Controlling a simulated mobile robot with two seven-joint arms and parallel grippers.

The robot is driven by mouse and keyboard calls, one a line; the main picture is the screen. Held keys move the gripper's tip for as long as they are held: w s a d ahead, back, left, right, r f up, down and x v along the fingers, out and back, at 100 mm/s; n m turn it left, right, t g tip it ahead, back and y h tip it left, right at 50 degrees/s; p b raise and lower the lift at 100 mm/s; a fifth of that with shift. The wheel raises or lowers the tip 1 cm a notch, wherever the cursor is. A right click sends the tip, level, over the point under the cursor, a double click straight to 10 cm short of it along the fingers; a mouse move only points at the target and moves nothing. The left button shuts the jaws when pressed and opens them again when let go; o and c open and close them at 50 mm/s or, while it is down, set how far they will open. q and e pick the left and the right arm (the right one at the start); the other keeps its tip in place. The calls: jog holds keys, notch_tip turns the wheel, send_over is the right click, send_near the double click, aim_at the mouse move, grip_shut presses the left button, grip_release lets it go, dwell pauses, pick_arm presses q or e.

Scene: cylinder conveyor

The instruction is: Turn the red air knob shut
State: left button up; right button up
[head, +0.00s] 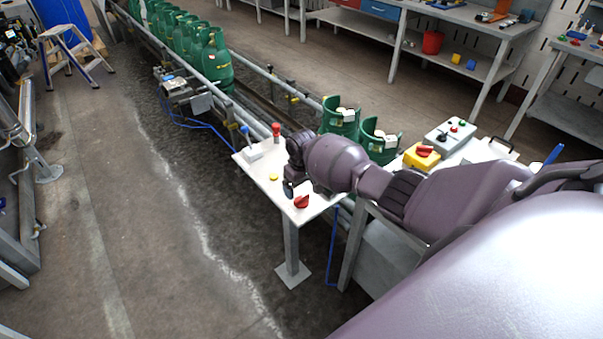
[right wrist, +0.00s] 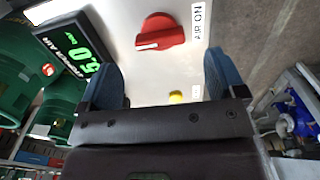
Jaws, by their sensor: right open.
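The red air knob (right wrist: 160,32) sits on a pale panel in the right wrist view, with a white mark near its edge and a printed label beside it. In the head view the red knob (head: 301,203) is near the front edge of the white table (head: 262,166). My right gripper (head: 303,189) is low over this table, close to the knob. In the right wrist view my right gripper (right wrist: 163,72) is open, its blue-grey fingers wide apart. The knob lies beyond the fingertips, with nothing between the fingers touching it. My left gripper is not in view.
A yellow button (right wrist: 176,97) sits near the knob. An air display (right wrist: 72,58) reads 5.0. A red-topped post (head: 276,130) and a blue lever (head: 246,135) stand on the table. Green cylinders (head: 216,62) line the conveyor. Another red knob tops a yellow box (head: 421,160).

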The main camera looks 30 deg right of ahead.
aim_at(301, 197)
jog(key=shift+r, duration=2.8)
jog(key=w+a+r+n+t, duration=0.2)
jog(key=w+a+r+t, duration=0.2)
jog(key=w+r+t, duration=0.3)
jog(key=s+a+f+n+t+y, duration=0.1)
jog(key=s+a+n+t+y, duration=0.1)
jog(key=s+a+t, duration=0.4)
jog(key=s+f+m+b, duration=0.1)
jog(key=s+f, duration=0.3)
jog(key=s, duration=0.6)
jog(key=s+f+m+g+h+b, duration=0.1)
jog(key=s+f, duration=0.4)
jog(key=s, duration=0.5)
jog(key=s+f+m+h, duration=0.1)
jog(key=s+f, duration=0.3)
jog(key=s, duration=0.6)
jog(key=shift+s+a+f+m+b, duration=0.2)
jog(key=shift+s+m+b, duration=0.1)
jog(key=shift+m+b, duration=0.1)
